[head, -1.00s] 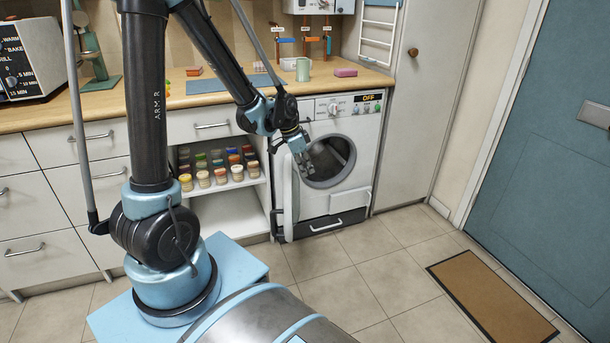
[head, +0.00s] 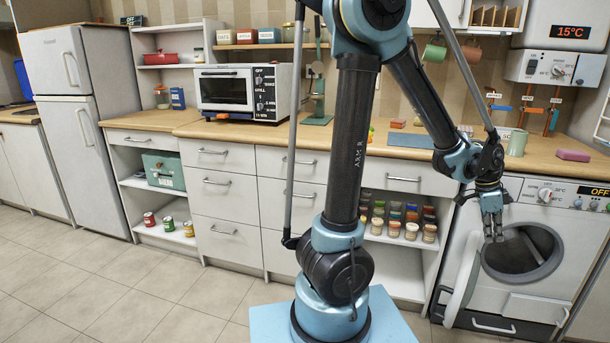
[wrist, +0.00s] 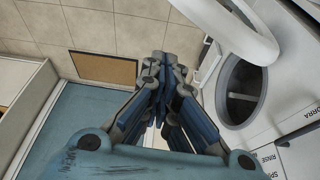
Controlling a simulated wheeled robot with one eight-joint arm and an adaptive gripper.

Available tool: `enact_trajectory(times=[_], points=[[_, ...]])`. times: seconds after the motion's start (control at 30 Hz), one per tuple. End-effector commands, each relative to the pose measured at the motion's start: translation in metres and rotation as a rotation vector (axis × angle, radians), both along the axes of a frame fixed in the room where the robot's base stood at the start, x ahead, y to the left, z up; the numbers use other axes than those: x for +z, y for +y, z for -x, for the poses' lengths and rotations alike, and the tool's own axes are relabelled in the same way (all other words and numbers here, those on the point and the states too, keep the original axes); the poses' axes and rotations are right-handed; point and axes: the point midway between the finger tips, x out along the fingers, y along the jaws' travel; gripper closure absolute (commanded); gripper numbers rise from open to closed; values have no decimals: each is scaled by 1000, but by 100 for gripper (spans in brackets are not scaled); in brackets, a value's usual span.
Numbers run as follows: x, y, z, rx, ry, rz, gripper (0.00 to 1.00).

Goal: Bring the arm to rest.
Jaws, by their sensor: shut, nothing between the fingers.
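My arm is raised and bent, with its forearm reaching down to the right in the head view. My gripper (head: 494,237) hangs in front of the white washing machine (head: 528,300), fingers pointing down, near the left edge of its round opening. It is shut and empty. In the wrist view my gripper (wrist: 165,80) shows its fingers together, with the machine's drum opening (wrist: 243,92) to the right. The machine's round door (head: 463,283) stands open to the left. Whether the gripper touches the machine cannot be told; it looks apart.
Open shelves hold several small jars (head: 411,231). The tiled floor (head: 130,290) is clear at left. A brown mat (wrist: 104,69) lies on the floor.

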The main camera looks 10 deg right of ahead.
Motion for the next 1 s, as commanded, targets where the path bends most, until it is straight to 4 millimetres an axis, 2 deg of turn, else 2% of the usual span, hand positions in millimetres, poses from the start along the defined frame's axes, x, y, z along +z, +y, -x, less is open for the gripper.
enact_trajectory(times=[0.17, 0.27, 0.4, 0.6, 0.8, 1.0], points=[[7, 19, -27, 87, 0, -9, 100], [14, 42, -56, 190, 1, -20, 100], [23, 81, -95, 350, 4, -37, 100], [33, 141, -139, 579, 8, -58, 100], [39, 204, -169, 806, 15, -78, 100], [41, 267, -186, 1034, 25, -95, 100]])
